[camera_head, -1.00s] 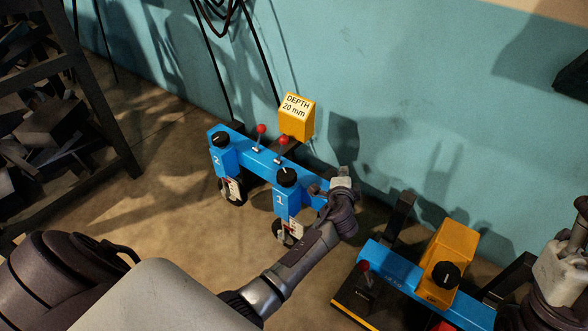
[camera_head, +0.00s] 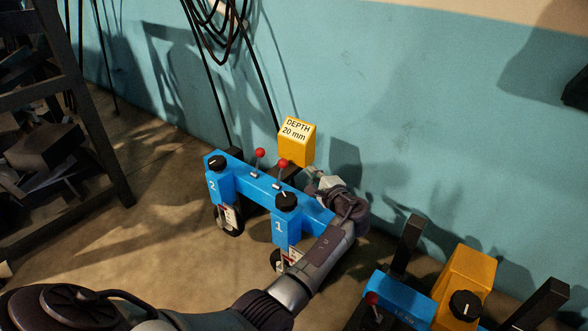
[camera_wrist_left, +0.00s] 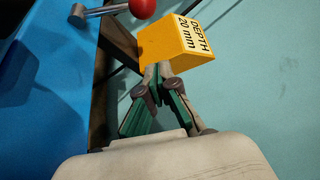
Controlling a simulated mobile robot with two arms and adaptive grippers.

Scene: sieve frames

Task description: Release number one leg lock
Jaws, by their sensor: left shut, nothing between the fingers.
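A blue frame (camera_head: 256,183) stands by the wall on two legs. Leg 1 (camera_head: 281,233) and leg 2 (camera_head: 220,188) each carry a black knob on top. Two red-ball levers stand on the beam, one nearer leg 2 (camera_head: 260,153) and one nearer leg 1 (camera_head: 283,163). My left gripper (camera_head: 311,171) is just right of the leg 1 lever, shut and empty. In the left wrist view its fingers (camera_wrist_left: 157,72) meet in front of the yellow depth block; a red ball (camera_wrist_left: 142,8) on a metal lever is apart from them, at upper left. My right gripper is not in view.
The yellow block (camera_head: 297,143) marked "DEPTH 20 mm" stands behind the beam. A second blue frame (camera_head: 405,297) with a yellow block (camera_head: 466,280) is at lower right. A dark rack (camera_head: 60,130) stands at left. Cables (camera_head: 215,25) hang on the teal wall.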

